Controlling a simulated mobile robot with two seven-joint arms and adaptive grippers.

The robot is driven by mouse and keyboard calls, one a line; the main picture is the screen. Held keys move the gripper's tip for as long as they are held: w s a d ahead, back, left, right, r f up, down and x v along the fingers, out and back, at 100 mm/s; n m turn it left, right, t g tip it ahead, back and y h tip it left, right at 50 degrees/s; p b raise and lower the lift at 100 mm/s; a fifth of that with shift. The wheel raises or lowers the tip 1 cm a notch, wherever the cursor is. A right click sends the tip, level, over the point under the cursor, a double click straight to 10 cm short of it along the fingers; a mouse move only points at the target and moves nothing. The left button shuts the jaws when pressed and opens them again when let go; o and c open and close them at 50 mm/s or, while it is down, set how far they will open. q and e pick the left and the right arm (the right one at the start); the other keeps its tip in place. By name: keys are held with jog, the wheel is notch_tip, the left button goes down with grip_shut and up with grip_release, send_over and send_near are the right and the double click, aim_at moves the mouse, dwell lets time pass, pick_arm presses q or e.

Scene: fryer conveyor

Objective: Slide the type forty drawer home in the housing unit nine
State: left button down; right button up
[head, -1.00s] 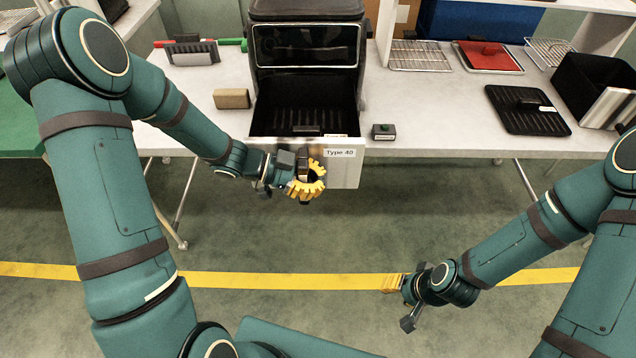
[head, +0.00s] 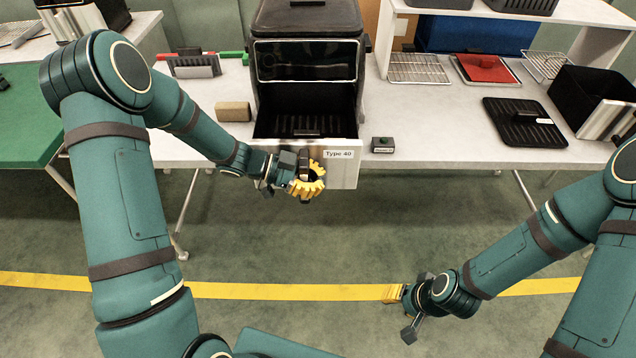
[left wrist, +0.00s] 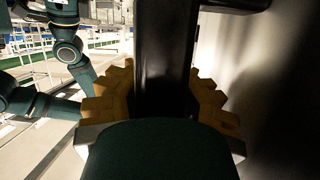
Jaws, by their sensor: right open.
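The drawer (head: 345,172) has a pale metal front labelled "Type 40" and a dark ribbed basket inside. It sticks partly out of the black housing (head: 306,22), which has a glossy window panel above the opening. No unit number is legible on the housing. My left gripper (head: 308,180) is at the drawer front with its yellow fingers around the dark upright handle. In the left wrist view the handle (left wrist: 163,60) stands between the fingers, which lie against both its sides. My right gripper (head: 398,310) is open and empty, low over the floor at right, away from the drawer.
A tan block (head: 233,112) stands left of the drawer and a small dark box (head: 382,145) right of it on the white table. A black ribbed drawer panel (head: 525,122), wire racks and a red tray (head: 486,69) lie further right. The floor before the table is clear.

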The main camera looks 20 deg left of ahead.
pick_arm(q)
jog(key=shift+w+a+r+p, duration=0.1)
jog(key=shift+w+a+p, duration=0.1)
jog(key=shift+w, duration=0.55)
jog(key=shift+w+a+p, duration=0.15)
jog(key=shift+w+a, duration=0.05)
jog(key=shift+w, duration=0.55)
jog(key=shift+p, duration=0.45)
dwell(0.3)
jog(key=shift+w, duration=0.15)
dwell(0.4)
jog(key=shift+w+a, duration=0.25)
jog(key=shift+w, duration=0.6)
jog(key=shift+w+a, duration=0.25)
jog(key=shift+w, duration=0.65)
jog(key=shift+w+a, duration=0.25)
jog(key=shift+w, duration=0.6)
jog(key=shift+w+a, duration=0.2)
jog(key=shift+w, duration=0.45)
jog(key=shift+w+a, duration=0.15)
jog(key=shift+w, duration=0.5)
jog(key=shift+w+a, duration=0.2)
jog(key=shift+w, duration=0.45)
jog(key=shift+w+a, duration=0.2)
jog(key=shift+w, duration=0.45)
jog(key=shift+f, duration=0.35)
jog(key=shift+b, duration=0.3)
